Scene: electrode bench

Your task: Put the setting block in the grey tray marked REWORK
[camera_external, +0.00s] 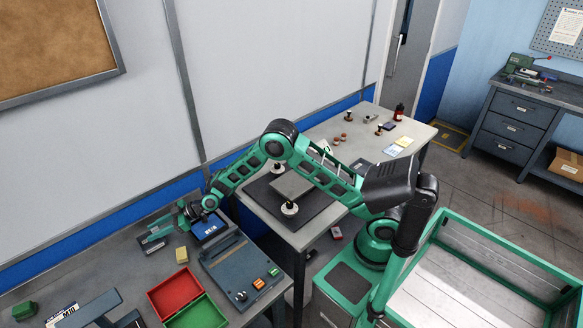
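My gripper (193,212) is at the end of the outstretched arm, low over the left bench, beside a small blue-screened unit (211,228). Its fingers are too small and partly hidden, so I cannot tell whether they are open or hold anything. A small tan block (182,254) lies on the bench just in front of the gripper, apart from it; it may be the setting block, but I cannot tell for sure. No grey tray with a readable REWORK mark can be made out. A red tray (175,292) and a green tray (198,315) stand side by side.
A dark control console (240,270) with coloured buttons is right of the trays. Dark grey pieces (152,243) lie left of the gripper. A green block (24,310) and a dark fixture (92,310) are at far left. Another table (315,125) with small items stands behind.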

